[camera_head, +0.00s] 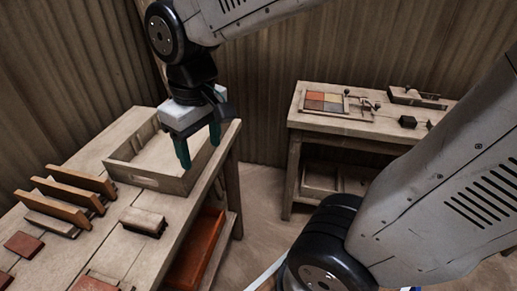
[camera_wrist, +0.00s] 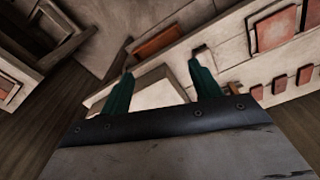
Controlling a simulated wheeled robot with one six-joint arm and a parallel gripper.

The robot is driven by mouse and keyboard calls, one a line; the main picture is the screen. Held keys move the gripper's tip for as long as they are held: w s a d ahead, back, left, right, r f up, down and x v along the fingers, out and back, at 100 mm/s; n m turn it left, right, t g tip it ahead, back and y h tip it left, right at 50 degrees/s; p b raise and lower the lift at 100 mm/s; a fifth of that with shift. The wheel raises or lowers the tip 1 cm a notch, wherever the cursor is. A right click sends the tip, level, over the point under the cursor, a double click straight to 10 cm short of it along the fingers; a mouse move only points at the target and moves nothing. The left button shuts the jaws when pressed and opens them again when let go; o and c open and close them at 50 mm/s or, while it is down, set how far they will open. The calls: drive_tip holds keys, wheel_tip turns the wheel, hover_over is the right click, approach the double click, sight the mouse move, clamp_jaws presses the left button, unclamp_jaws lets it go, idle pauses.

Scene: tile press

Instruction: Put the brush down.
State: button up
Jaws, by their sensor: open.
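The brush (camera_head: 143,220), a pale wooden block with dark bristles beneath it, rests on the left workbench (camera_head: 115,245), in front of the wooden tray. My gripper (camera_head: 199,154) is above the tray's right side, up and to the right of the brush and apart from it. Its two green fingers are spread with nothing between them. In the wrist view, my gripper (camera_wrist: 162,80) also shows parted, empty fingers. I cannot make out the brush with certainty in that view.
The shallow wooden tray (camera_head: 150,178) stands at the back of the left bench. Upright wooden boards (camera_head: 75,192) and reddish tiles (camera_head: 24,244) lie to its left. An orange bin (camera_head: 195,250) sits below. A second bench (camera_head: 340,124) holds a colored tile panel (camera_head: 324,101).

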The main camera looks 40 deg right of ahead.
drive_tip(key=s+d+r+m, duration=0.1)
drive_tip(key=s+d+m, duration=0.2)
drive_tip(key=s+d, duration=0.3)
drive_tip(key=s, duration=0.4)
drive_tip(key=shift+r, duration=0.2)
drive_tip(key=shift+o, duration=0.5)
drive_tip(key=shift+t, duration=0.3)
